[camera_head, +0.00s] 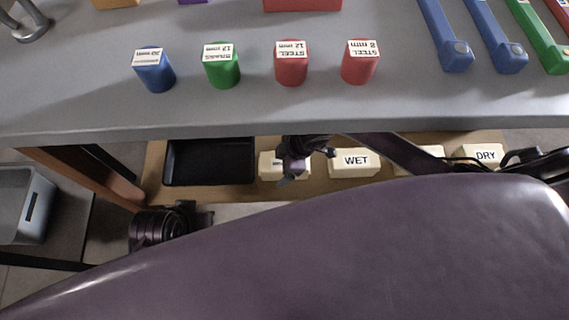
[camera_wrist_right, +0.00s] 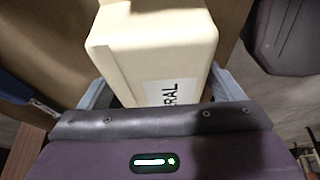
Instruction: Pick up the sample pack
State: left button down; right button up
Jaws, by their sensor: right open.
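Several cream packs lie in a row on a brown surface below the grey bench in the head view. One reads WET (camera_head: 356,163) and one reads DRY (camera_head: 482,153). A pack left of WET (camera_head: 268,166) is partly covered by my right gripper (camera_head: 291,178). In the right wrist view, a cream pack (camera_wrist_right: 155,45) with a label ending in "RAL" fills the space ahead of the right gripper (camera_wrist_right: 162,92). The grey fingers are open, one on each side of the pack; I cannot tell whether they touch it. My left gripper's fingers are not visible.
A black tray (camera_head: 210,163) lies left of the packs. On the grey bench (camera_head: 90,110) stand a blue (camera_head: 155,76), a green (camera_head: 222,70) and two red cylinders, with blue and green bars at right. A grey bin (camera_head: 20,205) is at far left.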

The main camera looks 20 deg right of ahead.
jog(key=c, duration=1.4)
jog(key=shift+r, duration=0.1)
